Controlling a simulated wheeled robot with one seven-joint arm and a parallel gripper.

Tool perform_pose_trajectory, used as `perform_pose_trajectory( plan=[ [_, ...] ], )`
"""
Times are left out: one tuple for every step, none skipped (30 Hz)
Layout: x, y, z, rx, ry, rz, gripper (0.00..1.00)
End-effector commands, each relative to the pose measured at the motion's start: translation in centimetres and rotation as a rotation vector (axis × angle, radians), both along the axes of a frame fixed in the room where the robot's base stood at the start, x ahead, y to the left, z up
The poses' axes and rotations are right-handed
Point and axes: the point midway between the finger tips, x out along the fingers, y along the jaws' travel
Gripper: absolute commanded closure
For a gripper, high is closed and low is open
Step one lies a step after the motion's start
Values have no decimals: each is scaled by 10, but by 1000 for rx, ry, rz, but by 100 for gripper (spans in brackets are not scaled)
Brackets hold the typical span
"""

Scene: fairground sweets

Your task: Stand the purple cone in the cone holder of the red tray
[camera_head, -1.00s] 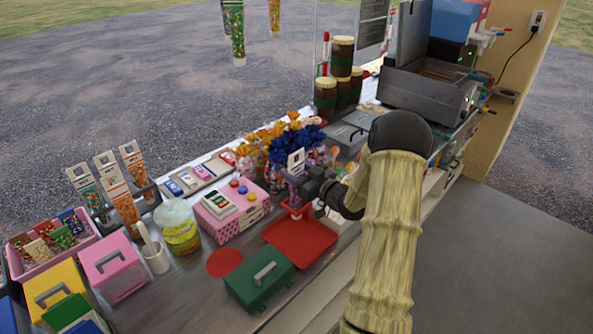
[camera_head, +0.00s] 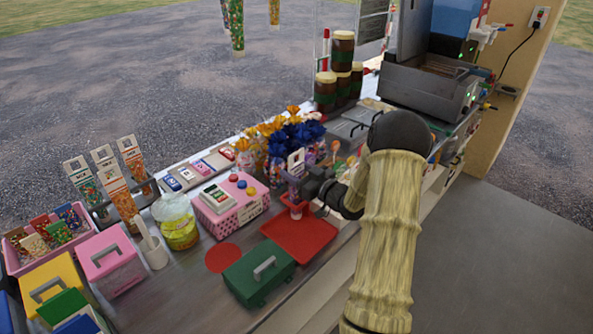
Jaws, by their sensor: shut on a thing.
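A purple cone (camera_head: 293,189) with a white label card above it shows at the far end of the red tray (camera_head: 303,243). My gripper (camera_head: 301,187) reaches in from the right and is shut on the purple cone. The cone is roughly upright, over the small red cone holder (camera_head: 293,206) at the tray's far corner. The cone's lower end is too small and partly covered to tell whether it sits inside the holder or just above it. The flat part of the tray is empty.
Blue and orange wrapped sweets (camera_head: 289,138) stand close behind my gripper. A pink box (camera_head: 230,208) with coloured buttons is left of the holder, and a green box (camera_head: 258,276) stands in front of the tray. A flat red disc (camera_head: 222,257) lies to the left.

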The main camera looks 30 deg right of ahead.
Motion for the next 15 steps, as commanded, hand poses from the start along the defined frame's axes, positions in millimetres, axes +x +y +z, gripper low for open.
perform_pose_trajectory(
  plan=[
    [0, 0, -3, 0, -1, 0, 66],
    [0, 0, -4, 0, -1, 0, 66],
    [0, 0, -4, 0, -1, 0, 66],
    [0, 0, -4, 0, -1, 0, 66],
    [0, 0, -4, 0, -1, 0, 66],
    [0, 0, -4, 0, -1, 0, 66],
    [0, 0, -3, 0, -1, 0, 66],
    [0, 0, -3, 0, -1, 0, 66],
    [0, 0, -3, 0, -1, 0, 66],
    [0, 0, -3, 0, -1, 0, 66],
    [0, 0, -3, 0, -1, 0, 42],
    [0, 0, -3, 0, -1, 0, 34],
    [0, 0, -3, 0, -1, 0, 28],
    [0, 0, -3, 0, -1, 0, 22],
    [0, 0, -3, 0, 0, 0, 21]
  ],
)
